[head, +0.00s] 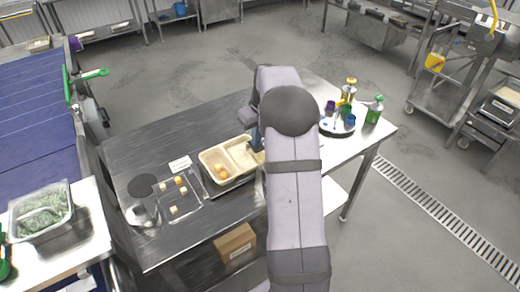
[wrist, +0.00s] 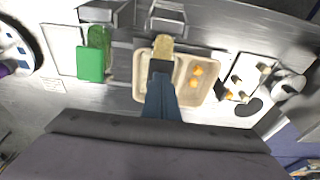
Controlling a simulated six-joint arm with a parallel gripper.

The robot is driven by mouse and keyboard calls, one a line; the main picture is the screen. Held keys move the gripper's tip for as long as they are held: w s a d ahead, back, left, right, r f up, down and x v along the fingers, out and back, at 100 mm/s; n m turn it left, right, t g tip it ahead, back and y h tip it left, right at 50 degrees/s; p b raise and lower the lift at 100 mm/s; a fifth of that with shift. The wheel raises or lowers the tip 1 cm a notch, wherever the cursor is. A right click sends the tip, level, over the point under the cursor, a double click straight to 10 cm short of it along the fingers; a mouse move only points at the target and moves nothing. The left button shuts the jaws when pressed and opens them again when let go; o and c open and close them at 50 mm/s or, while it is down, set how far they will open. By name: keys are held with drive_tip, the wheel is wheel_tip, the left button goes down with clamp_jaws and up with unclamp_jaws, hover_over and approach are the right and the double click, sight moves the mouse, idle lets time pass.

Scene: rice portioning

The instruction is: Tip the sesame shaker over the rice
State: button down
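The tray (head: 204,158) has two compartments, and it also shows in the wrist view (wrist: 216,88). Pale rice (head: 240,153) lies in one compartment and yellow-orange pieces in the other. My blue gripper (wrist: 160,76) is over the rice compartment in the wrist view, its fingers close together. A speckled yellowish shaker body (wrist: 163,46) extends past its dark tip, apparently held, and lies across the view above the tray. My arm hides most of the gripper and shaker in the head view. Whether seeds are falling is too small to tell.
A green-lidded container (wrist: 90,64) is left of the tray in the wrist view. A clear board (head: 178,192) with small yellow pieces lies left of the tray in the head view. Bottles and cups stand on a round tray (head: 326,126) at right. The table's back left is clear.

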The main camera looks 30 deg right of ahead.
drive_tip(key=shift+w+f+b, duration=0.2)
drive_tip(key=shift+w+f, duration=0.05)
drive_tip(key=shift+f, duration=0.55)
drive_tip(key=shift+w+f+b, duration=0.2)
drive_tip(key=shift+w+f, duration=0.05)
drive_tip(key=shift+f, duration=0.55)
drive_tip(key=shift+r, duration=0.15)
drive_tip(key=shift+s+r+p, duration=0.25)
drive_tip(key=shift+r+p, duration=0.3)
drive_tip(key=shift+r, duration=0.35)
drive_tip(key=shift+s+r+p, duration=0.25)
drive_tip(key=shift+r+p, duration=0.35)
drive_tip(key=shift+r, duration=0.25)
drive_tip(key=shift+s+r+p, duration=0.25)
drive_tip(key=shift+r+p, duration=0.3)
drive_tip(key=shift+r, duration=0.35)
drive_tip(key=shift+r, duration=0.1)
wheel_tip(320, 180, up, 7)
drive_tip(key=p, duration=0.3)
wheel_tip(320, 180, down, 5)
drive_tip(key=b, duration=0.4)
drive_tip(key=shift+f+b, duration=0.7)
drive_tip(key=shift+f, duration=0.45)
